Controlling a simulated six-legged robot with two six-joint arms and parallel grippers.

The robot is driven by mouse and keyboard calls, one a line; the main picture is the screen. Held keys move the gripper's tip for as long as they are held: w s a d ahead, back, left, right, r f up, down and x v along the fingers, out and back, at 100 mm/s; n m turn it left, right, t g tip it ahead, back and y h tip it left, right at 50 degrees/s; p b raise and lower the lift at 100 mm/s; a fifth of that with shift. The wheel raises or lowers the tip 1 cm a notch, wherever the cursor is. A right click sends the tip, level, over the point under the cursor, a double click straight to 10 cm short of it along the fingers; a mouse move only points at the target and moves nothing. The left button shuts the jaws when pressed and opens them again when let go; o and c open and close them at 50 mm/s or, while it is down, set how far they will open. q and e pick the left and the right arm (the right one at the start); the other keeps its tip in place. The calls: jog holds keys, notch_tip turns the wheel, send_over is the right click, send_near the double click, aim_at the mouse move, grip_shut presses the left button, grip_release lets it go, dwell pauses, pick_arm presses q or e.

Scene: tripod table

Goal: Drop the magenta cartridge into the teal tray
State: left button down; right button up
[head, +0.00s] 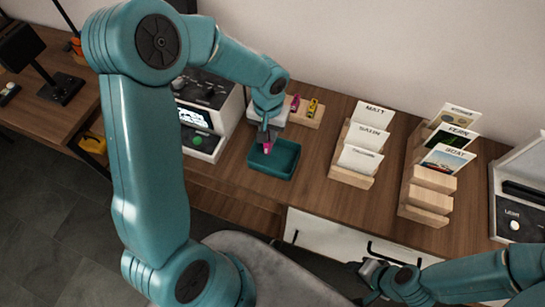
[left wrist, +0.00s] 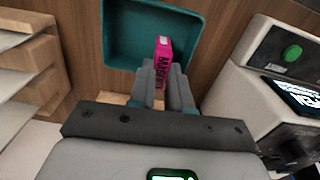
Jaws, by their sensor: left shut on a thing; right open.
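The magenta cartridge (head: 267,148) is in my left gripper (head: 268,136), whose fingers are shut on it. In the left wrist view the cartridge (left wrist: 163,60) sticks out past the fingertips (left wrist: 160,78), with dark lettering along its side. It is held over the teal tray (head: 288,172), which lies on the wooden table. The tray (left wrist: 115,45) looks empty in both views, though the gripper hides part of it. My right gripper (head: 372,272) is open and empty near the bottom of the head view, in front of the white drawer.
A grey-white machine with a green button (head: 197,141) stands left of the tray. A wooden holder with a yellow cartridge (head: 312,106) and another pinkish one (head: 295,103) is behind it. Wooden card racks (head: 352,178) stand to the right. Bare tabletop lies between tray and racks.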

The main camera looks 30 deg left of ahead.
pick_arm(q)
notch_tip(320, 180, down, 3)
jog(key=shift+w+f+b, duration=0.1)
jog(key=shift+b, duration=0.6)
jog(key=c, duration=1.1)
grip_release()
jog(key=shift+o, duration=0.6)
notch_tip(320, 180, up, 16)
jog(key=shift+r, duration=0.25)
